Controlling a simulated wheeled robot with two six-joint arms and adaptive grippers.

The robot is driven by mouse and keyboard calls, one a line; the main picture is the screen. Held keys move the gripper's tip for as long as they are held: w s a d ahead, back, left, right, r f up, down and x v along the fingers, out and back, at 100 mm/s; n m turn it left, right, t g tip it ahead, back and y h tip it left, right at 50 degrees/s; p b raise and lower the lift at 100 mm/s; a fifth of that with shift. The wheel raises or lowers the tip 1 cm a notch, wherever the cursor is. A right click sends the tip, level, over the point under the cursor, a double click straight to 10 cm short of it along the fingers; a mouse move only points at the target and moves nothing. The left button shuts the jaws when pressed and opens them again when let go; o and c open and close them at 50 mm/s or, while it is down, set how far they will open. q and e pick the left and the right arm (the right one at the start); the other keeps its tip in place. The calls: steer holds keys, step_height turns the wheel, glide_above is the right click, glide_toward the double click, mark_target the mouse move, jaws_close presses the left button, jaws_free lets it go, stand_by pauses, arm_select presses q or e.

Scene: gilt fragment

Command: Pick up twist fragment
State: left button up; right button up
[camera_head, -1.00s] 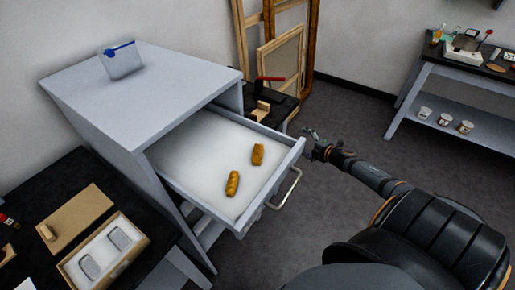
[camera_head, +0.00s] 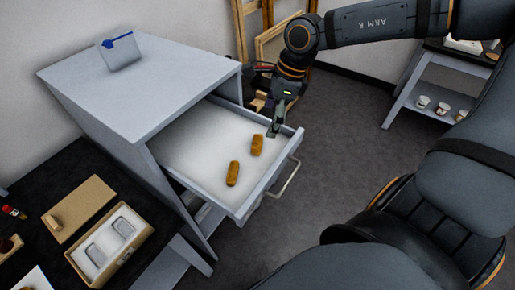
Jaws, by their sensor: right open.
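Two small golden-brown fragments lie on the white lining of the open drawer (camera_head: 195,150). The nearer fragment (camera_head: 233,174) lies toward the drawer's front left. The other fragment (camera_head: 257,145) lies a little behind it and to the right. From this view I cannot tell surely which one is the twist fragment. My right gripper (camera_head: 274,131) is open and points down over the drawer's right side, close to the farther fragment. It appears empty. My left gripper is out of view.
The grey cabinet (camera_head: 140,85) rises directly behind the drawer, with a small clear bag on top. A dark table at left holds an open box (camera_head: 75,260) with padded slots. Frames lean on the back wall. A shelf with cups (camera_head: 422,103) stands at right.

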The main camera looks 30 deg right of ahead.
mark_target(259, 141)
steer(key=b+x, duration=0.3)
steer(key=shift+a+f, duration=0.1)
steer(key=shift+f, duration=0.2)
steer(key=shift+w+f+b, duration=0.1)
steer(key=shift+f+b, duration=0.15)
steer(key=shift+b, duration=0.15)
steer(key=shift+w+a+f+p, duration=0.1)
steer(key=shift+f+p, duration=0.2)
steer(key=shift+p, duration=0.05)
steer(key=x, duration=0.2)
steer(key=p+x, duration=0.1)
steer(key=x, duration=0.1)
steer(key=shift+w, duration=0.2)
steer(key=shift+w+f, duration=0.15)
steer(key=shift+f, duration=0.15)
steer(key=shift+c, duration=0.7)
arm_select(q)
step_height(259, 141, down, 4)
arm_select(e)
steer(key=c, duration=0.9)
